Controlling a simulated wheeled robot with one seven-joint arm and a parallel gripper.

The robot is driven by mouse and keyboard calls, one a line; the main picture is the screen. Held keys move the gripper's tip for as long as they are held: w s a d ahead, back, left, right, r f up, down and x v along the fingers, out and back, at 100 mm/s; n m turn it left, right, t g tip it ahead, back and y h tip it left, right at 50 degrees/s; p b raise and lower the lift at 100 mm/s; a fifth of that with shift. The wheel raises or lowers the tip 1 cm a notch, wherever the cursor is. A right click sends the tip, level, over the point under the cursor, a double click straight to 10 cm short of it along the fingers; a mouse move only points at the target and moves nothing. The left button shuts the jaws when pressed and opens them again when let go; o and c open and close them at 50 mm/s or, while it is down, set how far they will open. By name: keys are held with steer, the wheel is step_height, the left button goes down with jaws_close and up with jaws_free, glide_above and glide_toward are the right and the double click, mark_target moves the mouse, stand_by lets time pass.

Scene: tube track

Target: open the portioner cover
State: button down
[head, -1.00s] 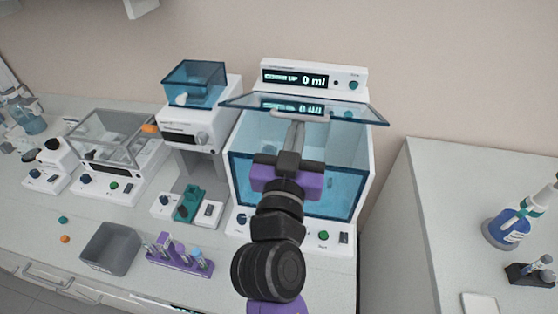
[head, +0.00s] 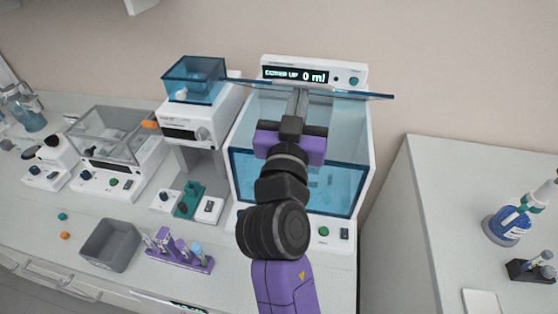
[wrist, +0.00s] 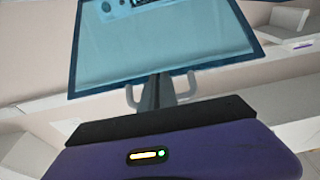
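The portioner (head: 362,170) is a white box with a blue see-through front and a display reading "COVER UP 0 ml". Its blue see-through cover (head: 362,94) is raised above the open top and shows almost edge-on in the head view. In the wrist view the cover (wrist: 165,48) fills the upper middle, its pale U-shaped handle (wrist: 191,86) at the near edge. My gripper (head: 298,97) is at the cover's near edge, and in the wrist view its fingers (wrist: 155,88) are closed together on the middle of the handle. The exact contact is small and partly hidden.
A dispenser with a blue hopper (head: 194,77) stands close left of the portioner. A clear-lidded box (head: 108,137), grey bin (head: 110,246) and purple tube rack (head: 178,252) are further left. The right-hand counter (head: 420,220) holds a blue bottle (head: 507,226).

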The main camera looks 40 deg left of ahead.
steer(key=shift+g, duration=0.3)
steer(key=shift+w+a+f+b, duration=0.2)
steer(key=shift+w+a, duration=0.2)
steer(key=shift+w, duration=0.3)
steer(key=shift+w+a+f+b, duration=0.2)
steer(key=shift+w+a, duration=0.15)
steer(key=shift+w, duration=0.4)
steer(key=shift+w+a+f+b, duration=0.2)
steer(key=shift+w+a, duration=0.2)
steer(key=shift+w, duration=0.3)
steer(key=shift+r, duration=0.1)
steer(key=shift+h, duration=0.3)
steer(key=shift+f+b+x, duration=0.2)
steer(key=shift+b+x, duration=1.05)
steer(key=shift+x, duration=0.4)
steer(key=shift+f+b+x, duration=0.2)
steer(key=shift+b+x, duration=1.05)
steer(key=shift+x, duration=0.4)
steer(key=shift+w+a+b, duration=0.35)
steer(key=shift+w, duration=0.25)
